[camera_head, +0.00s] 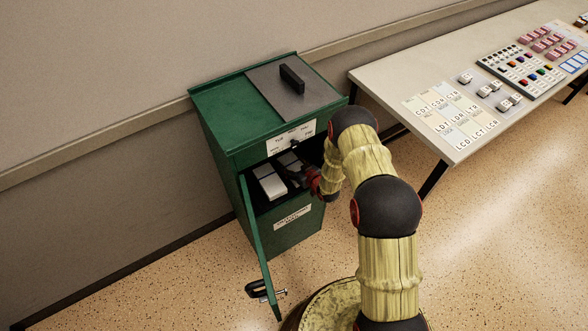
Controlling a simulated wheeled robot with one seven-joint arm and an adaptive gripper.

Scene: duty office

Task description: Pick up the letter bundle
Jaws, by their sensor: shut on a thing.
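A white letter bundle (269,183) with a dark band lies inside the open compartment of the green cabinet (220,135). A second pale, banded piece (289,160) shows just behind it; I cannot tell whether it is a separate bundle. My gripper (289,174) reaches into the compartment from the right and is shut on a letter bundle. The dark fingers are small and partly in shadow, so the exact grip is hard to see. I cannot tell whether the held bundle is clear of the compartment floor.
The cabinet's green door (257,245) hangs open at the front left, with a dark latch (260,290) low on it. A black handle (292,77) sits on the grey lid. A table (400,75) with labelled cards (450,122) and button panels stands at right. The floor between is clear.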

